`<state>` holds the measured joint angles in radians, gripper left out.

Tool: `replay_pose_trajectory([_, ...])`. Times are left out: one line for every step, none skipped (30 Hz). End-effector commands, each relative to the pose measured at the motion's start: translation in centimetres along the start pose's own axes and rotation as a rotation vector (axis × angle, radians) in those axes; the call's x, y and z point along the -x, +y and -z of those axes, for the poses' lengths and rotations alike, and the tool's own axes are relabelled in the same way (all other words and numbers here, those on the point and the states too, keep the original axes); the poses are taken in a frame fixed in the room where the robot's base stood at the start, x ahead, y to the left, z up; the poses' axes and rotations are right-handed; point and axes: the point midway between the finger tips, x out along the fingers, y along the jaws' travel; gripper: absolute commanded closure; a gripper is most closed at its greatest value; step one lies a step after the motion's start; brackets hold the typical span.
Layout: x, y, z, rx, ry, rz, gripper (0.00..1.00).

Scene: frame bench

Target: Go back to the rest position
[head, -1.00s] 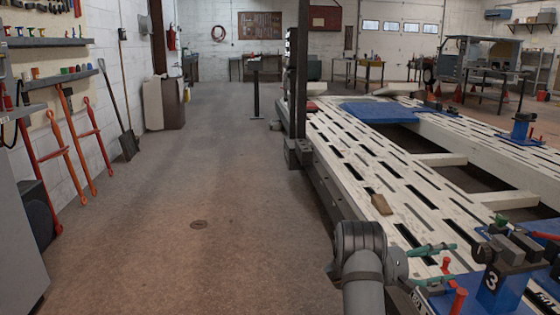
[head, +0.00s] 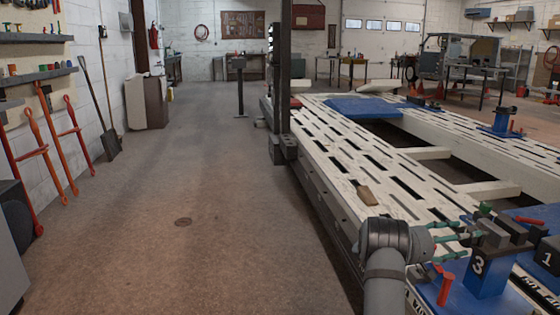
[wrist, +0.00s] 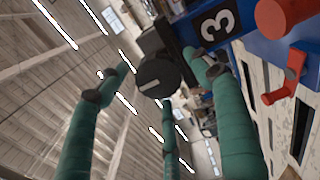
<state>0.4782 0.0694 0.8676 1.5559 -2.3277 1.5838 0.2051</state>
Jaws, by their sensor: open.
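My gripper (head: 455,238) is at the lower right of the head view, over the near end of the slotted frame bench (head: 345,158). Its green fingers point right, toward the blue clamp stand marked 3 (head: 486,278). In the wrist view my gripper (wrist: 160,75) has its green fingers spread wide, with nothing between them. The stand's number plate (wrist: 215,24) and a dark round knob (wrist: 158,75) appear beyond the fingers. Whether a finger touches the stand, I cannot tell.
A red-handled clamp part (head: 445,289) stands beside my gripper, and another blue stand marked 1 (head: 547,255) is at the right edge. A dark upright post (head: 285,80) rises from the bench's left side. The floor (head: 190,190) at left is clear.

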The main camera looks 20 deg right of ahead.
Motion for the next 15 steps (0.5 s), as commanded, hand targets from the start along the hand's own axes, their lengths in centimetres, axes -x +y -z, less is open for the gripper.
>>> replay_pose_trajectory([0.03, -0.28, 0.11, -0.069, 0.001, -0.001, 0.35])
replay_pose_trajectory([0.05, -0.23, 0.12, -0.115, 0.001, -0.001, 0.35])
replay_pose_trajectory([0.08, -0.2, 0.14, -0.174, 0.002, -0.001, 0.35])
replay_pose_trajectory([0.07, -0.19, 0.12, -0.218, 0.001, 0.0, 0.35])
replay_pose_trajectory([0.04, -0.16, 0.07, -0.263, 0.001, 0.0, 0.35])
replay_pose_trajectory([0.02, -0.09, 0.04, -0.322, 0.0, 0.0, 0.35])
replay_pose_trajectory([0.05, -0.03, 0.05, -0.366, 0.001, 0.0, 0.35])
replay_pose_trajectory([0.07, 0.02, 0.07, -0.41, 0.002, 0.0, 0.35])
replay_pose_trajectory([0.06, 0.06, 0.04, -0.467, 0.001, 0.0, 0.35])
replay_pose_trajectory([0.04, 0.09, 0.02, -0.51, 0.001, 0.0, 0.35])
replay_pose_trajectory([0.04, 0.12, 0.01, -0.552, 0.001, 0.0, 0.35])
replay_pose_trajectory([0.05, 0.16, 0.0, -0.609, 0.002, 0.0, 0.35])
replay_pose_trajectory([0.05, 0.21, -0.02, -0.65, 0.001, 0.0, 0.35])
replay_pose_trajectory([0.06, 0.24, -0.03, -0.691, 0.002, 0.0, 0.35])
replay_pose_trajectory([0.07, 0.3, -0.05, -0.747, 0.002, 0.0, 0.35])
